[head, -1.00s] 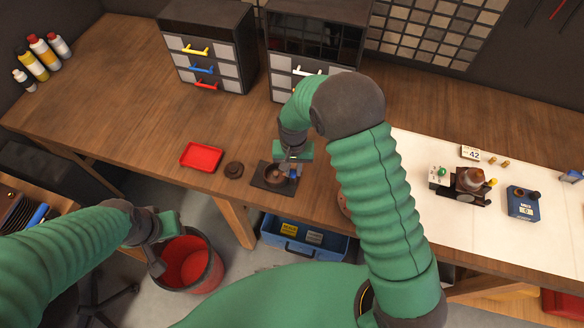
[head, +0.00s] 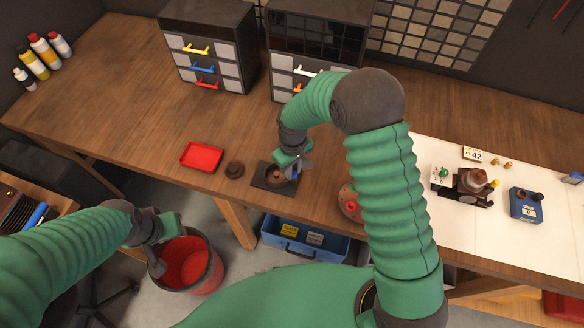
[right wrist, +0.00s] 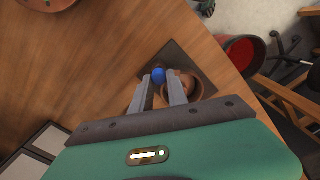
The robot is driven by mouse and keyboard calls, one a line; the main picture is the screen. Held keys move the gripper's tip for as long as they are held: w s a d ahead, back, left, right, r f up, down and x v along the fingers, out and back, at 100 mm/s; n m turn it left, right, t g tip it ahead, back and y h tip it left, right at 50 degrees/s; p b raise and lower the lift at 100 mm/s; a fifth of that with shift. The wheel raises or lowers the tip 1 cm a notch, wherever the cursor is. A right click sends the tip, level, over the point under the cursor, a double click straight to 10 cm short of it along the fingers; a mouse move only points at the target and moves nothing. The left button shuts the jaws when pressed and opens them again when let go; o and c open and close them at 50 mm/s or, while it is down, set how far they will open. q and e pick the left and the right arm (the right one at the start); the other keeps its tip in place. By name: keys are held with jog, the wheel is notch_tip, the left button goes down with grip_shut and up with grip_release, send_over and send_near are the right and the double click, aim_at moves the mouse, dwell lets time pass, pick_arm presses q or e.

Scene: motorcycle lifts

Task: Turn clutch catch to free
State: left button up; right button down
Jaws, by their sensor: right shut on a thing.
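A dark base plate (head: 262,184) lies near the front edge of the bench, with a round brown clutch part (head: 275,174) on it. A small blue knob, seemingly the catch, stands on the plate beside the brown part; it shows clearly in the right wrist view (right wrist: 158,75). My right gripper (head: 295,171) is over the plate. In the right wrist view its two fingers (right wrist: 163,82) reach down with the blue knob between their tips. The fingers partly hide the brown part. My left gripper (head: 156,262) hangs above the red bucket, away from the bench; its jaw gap is unclear.
A red tray (head: 202,156) and a small dark round piece (head: 235,169) lie left of the plate. A round brown dish (head: 350,204) is partly behind my right arm. A blue device (head: 525,204) stands at right. A red bucket (head: 187,262) and blue crate (head: 290,240) are below.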

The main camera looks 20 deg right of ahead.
jog(key=n, duration=0.4)
jog(key=shift+r+n, duration=0.15)
jog(key=shift+n, duration=0.15)
jog(key=n+p, duration=0.1)
jog(key=n, duration=0.3)
jog(key=shift+s+n, duration=0.1)
jog(key=shift+n, duration=0.3)
jog(key=c, duration=1.5)
grip_release()
jog(key=shift+o, duration=1)
jog(key=shift+d, duration=0.1)
jog(key=shift+s, duration=0.1)
